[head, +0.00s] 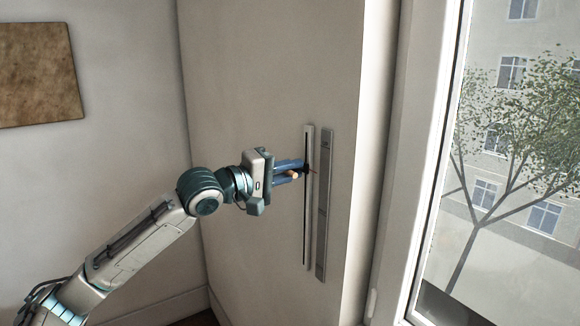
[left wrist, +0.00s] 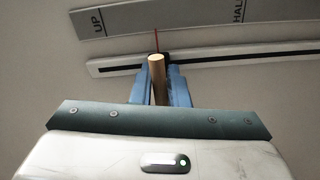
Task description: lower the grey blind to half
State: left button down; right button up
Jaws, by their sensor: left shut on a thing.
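A wooden peg (left wrist: 157,78) stands out from a slider in a pale slotted track (head: 308,235) on the wall panel. My left gripper (head: 292,172) is shut on this peg; its blue fingers flank it in the left wrist view (left wrist: 160,88). Beside the track runs a grey scale strip (head: 322,235), marked UP and, partly cut off, HAL in the left wrist view (left wrist: 190,17). The slider's thin red pointer (left wrist: 156,40) stands between these two marks. The grey blind is not visible in the shown part of the window. My right gripper is not in view.
A window (head: 500,190) with a white frame (head: 430,130) is at the right, showing a tree and a building. A brown board (head: 38,75) hangs on the left wall. The panel around the track is bare.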

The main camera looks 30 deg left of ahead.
pick_arm(q)
notch_tip(320, 180, down, 10)
jog(key=b, duration=0.6)
jog(key=shift+r, duration=0.3)
jog(key=c, duration=1.4)
grip_release()
